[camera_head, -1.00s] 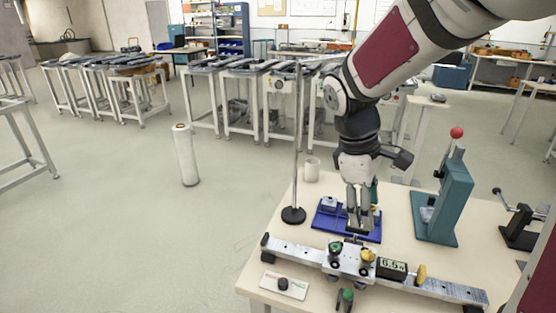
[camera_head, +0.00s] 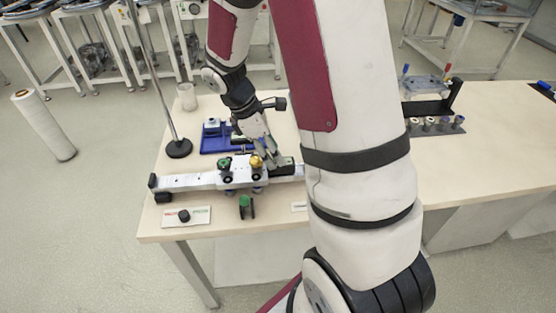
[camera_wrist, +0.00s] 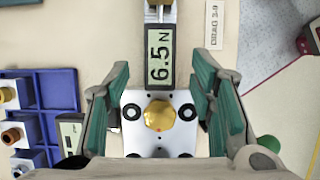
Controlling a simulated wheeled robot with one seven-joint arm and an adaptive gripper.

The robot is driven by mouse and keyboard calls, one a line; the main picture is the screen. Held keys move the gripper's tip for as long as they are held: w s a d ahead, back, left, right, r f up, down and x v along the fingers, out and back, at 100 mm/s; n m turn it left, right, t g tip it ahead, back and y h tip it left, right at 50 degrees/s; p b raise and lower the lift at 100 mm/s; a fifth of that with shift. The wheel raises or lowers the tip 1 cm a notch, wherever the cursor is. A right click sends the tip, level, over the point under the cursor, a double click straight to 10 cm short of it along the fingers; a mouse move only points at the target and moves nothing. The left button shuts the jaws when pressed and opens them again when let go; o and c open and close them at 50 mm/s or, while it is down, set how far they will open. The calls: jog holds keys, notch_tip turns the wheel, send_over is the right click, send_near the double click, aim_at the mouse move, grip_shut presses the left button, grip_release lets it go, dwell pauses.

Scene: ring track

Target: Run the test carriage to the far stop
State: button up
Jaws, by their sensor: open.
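A black stop (camera_head: 153,182) is at the rail's left end; my arm hides the right end. In the wrist view, the carriage's white plate (camera_wrist: 133,145) and brass knob (camera_wrist: 159,115) lie between my gripper's (camera_wrist: 160,88) spread teal-padded fingers. The gripper is open, with a gap on both sides of the knob. A display (camera_wrist: 160,54) beside the plate reads 6.5 N.
A blue tray (camera_head: 209,144) lies behind the rail, near a stand with a black base (camera_head: 178,149) and a white cup (camera_head: 187,97). In front are a card with a black knob (camera_head: 184,216) and a green-handled tool (camera_head: 245,203).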

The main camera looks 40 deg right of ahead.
jog(key=shift+x, duration=2.15)
grip_shut()
